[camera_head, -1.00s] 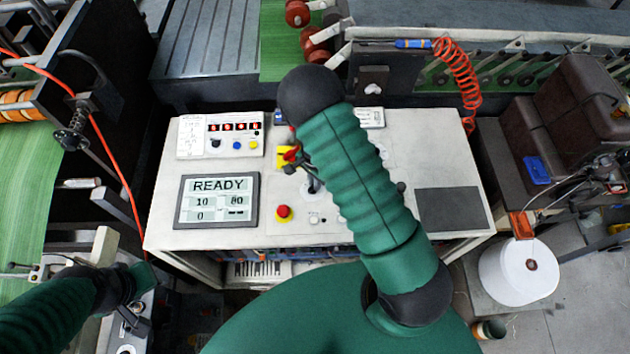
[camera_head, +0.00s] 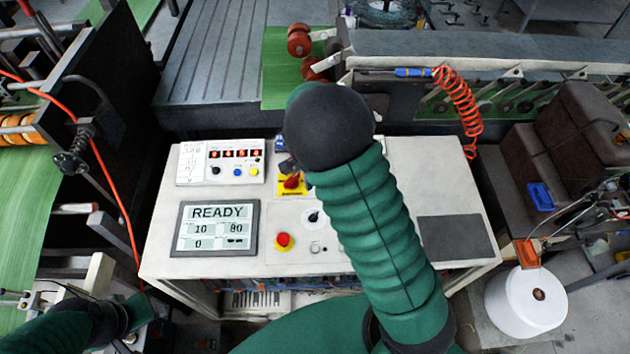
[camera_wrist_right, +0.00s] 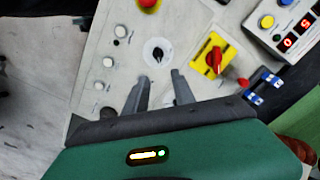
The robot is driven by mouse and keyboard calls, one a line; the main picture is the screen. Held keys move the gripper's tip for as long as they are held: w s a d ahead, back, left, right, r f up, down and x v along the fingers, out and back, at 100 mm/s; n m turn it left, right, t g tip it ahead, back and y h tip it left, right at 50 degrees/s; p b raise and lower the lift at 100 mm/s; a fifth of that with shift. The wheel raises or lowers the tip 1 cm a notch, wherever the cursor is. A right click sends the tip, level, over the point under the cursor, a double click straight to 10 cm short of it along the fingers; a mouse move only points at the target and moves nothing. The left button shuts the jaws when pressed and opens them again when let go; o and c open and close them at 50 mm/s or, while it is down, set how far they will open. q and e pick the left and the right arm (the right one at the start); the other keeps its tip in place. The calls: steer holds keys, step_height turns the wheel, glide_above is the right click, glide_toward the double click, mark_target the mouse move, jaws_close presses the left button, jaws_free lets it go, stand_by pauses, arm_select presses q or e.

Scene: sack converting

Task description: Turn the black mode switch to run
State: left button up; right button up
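The black mode switch (camera_head: 314,217) is a small black knob on a pale round plate on the control panel, uncovered in the head view. It also shows in the right wrist view (camera_wrist_right: 157,53), just beyond my fingertips. Its setting is too small to read. My right gripper (camera_wrist_right: 160,82) is open and empty, its two fingers apart and pointing at the switch without visible contact. In the head view my right arm hides most of it. My left gripper (camera_head: 128,318) is at the lower left, away from the panel; its fingers are unclear.
A red rotary switch on a yellow plate (camera_head: 292,183) and a red emergency button (camera_head: 284,241) are close to the mode switch. A display (camera_head: 216,228) reads READY. A box with buttons (camera_head: 236,160) stands behind. The panel's right side is clear around a dark pad (camera_head: 455,238).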

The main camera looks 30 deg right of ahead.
step_height(320, 180, up, 4)
steer(key=shift+r, duration=0.1)
stand_by(0.4)
